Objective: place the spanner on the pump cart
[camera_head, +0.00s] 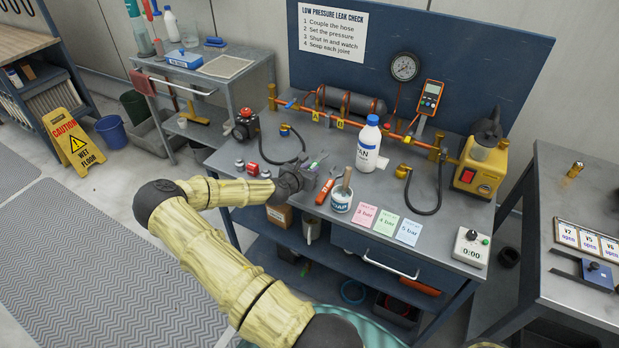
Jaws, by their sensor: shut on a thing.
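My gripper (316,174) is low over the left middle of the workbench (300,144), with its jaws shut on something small. A thin pale and green piece (317,162) shows at the fingers. It is too small to tell whether this is the spanner. An orange-handled tool (325,191) is right beside the fingers, partly hidden by them; I cannot tell its kind or whether it touches them. A grey cart (232,68) stands at the back left, with a yellow item (193,116) on its lower shelf. It may be the pump cart.
Right of my gripper stand a tub (341,201) and a white bottle (368,148). A copper pipe with a gauge (404,67) runs along the back. A yellow unit (483,165) is at the bench's right end. A wet-floor sign (75,140) stands left. A side table (560,212) is at right.

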